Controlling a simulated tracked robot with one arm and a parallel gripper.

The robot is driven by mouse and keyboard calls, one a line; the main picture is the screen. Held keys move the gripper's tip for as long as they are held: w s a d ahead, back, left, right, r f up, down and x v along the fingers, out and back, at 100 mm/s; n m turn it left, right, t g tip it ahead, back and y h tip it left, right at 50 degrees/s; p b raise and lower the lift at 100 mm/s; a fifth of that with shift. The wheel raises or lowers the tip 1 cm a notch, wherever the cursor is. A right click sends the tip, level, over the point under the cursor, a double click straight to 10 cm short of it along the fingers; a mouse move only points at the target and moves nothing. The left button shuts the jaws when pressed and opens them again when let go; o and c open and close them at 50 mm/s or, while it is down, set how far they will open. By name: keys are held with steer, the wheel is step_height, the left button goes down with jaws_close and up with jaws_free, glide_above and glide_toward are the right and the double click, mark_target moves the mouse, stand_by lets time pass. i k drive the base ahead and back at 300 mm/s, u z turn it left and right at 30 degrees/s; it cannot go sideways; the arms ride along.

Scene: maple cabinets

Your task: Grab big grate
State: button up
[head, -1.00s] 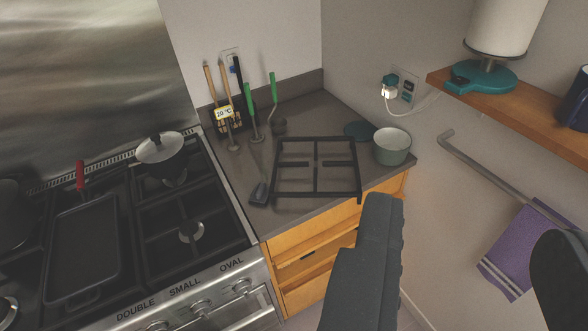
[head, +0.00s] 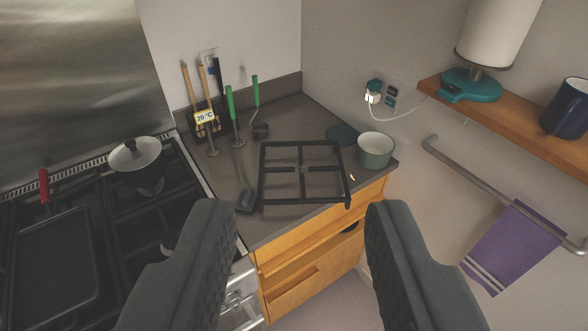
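The big grate (head: 303,170) is a black square frame with inner bars. It lies on the grey countertop (head: 292,109) to the right of the stove, its near right corner close to the counter's front edge. My gripper (head: 300,215) shows as two dark padded fingers, spread wide apart with nothing between them. In the picture the fingers are below the grate and apart from it, with the grate framed above the gap.
A green-grey pot (head: 375,150) stands right of the grate. Utensils (head: 232,115) and a spatula (head: 244,195) are on its left. The stove (head: 110,235) holds a lidded pot (head: 137,158) and a griddle (head: 50,262). A towel rail (head: 490,175) and shelf (head: 520,120) project at right.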

mark_target(260, 201)
steer(key=u, duration=0.05)
steer(key=i, duration=0.95)
steer(key=z, duration=0.1)
